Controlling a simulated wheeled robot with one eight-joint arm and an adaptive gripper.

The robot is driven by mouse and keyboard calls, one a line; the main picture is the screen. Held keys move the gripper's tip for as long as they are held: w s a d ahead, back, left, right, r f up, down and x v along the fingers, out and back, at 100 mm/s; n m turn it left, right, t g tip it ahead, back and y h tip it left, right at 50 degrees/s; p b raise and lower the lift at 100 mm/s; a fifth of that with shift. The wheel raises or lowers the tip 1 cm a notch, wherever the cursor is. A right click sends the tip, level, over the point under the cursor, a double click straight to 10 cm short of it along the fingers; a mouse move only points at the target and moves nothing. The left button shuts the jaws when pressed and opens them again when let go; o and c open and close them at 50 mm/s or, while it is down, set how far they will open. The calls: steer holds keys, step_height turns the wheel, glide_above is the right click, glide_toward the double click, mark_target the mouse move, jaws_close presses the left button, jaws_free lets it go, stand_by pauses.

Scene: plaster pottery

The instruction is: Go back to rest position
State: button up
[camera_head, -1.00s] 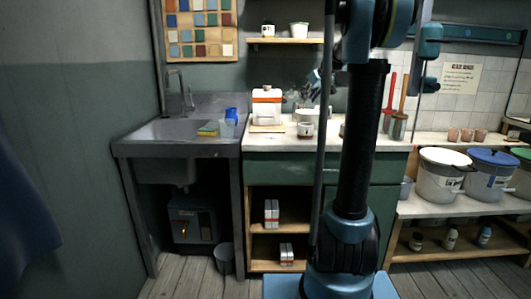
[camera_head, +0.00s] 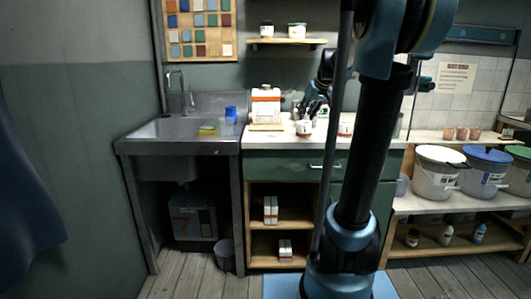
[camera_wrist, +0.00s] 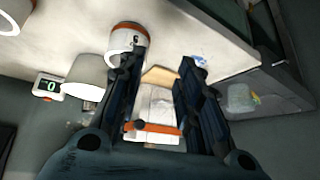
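My gripper (camera_head: 314,106) is above the back counter, just right of a white container with an orange band (camera_head: 266,106). In the wrist view its two fingers (camera_wrist: 158,63) stand apart, with nothing seen held between them. The white container (camera_wrist: 155,108) appears between the fingers there, beyond them. A small white labelled jar (camera_head: 304,128) stands on the counter just below the gripper. My arm and column hide part of the counter.
A second labelled jar (camera_head: 346,126) stands farther right on the counter. A sink (camera_head: 178,130) with a sponge and blue cup is at left. Lidded buckets (camera_head: 438,172) fill the right bench. A wall shelf (camera_head: 287,41) holds two jars. Floor shows at lower left.

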steer(key=s+f+m+g+h, duration=0.1)
steer(key=s+f, duration=0.7)
steer(key=s, duration=0.4)
steer(key=s+d+f+m+g+h, duration=0.1)
steer(key=s+f+g, duration=0.1)
steer(key=s+f, duration=0.7)
steer(key=s+f+m+g+h, duration=0.1)
steer(key=s+f, duration=0.7)
steer(key=s, duration=0.8)
steer(key=shift+s+d+f+m, duration=0.25)
steer(key=shift+s+f+m, duration=0.05)
steer(key=shift+s+f, duration=0.1)
steer(key=shift+w+f, duration=0.2)
steer(key=shift+w, duration=0.25)
steer(key=shift+d, duration=0.1)
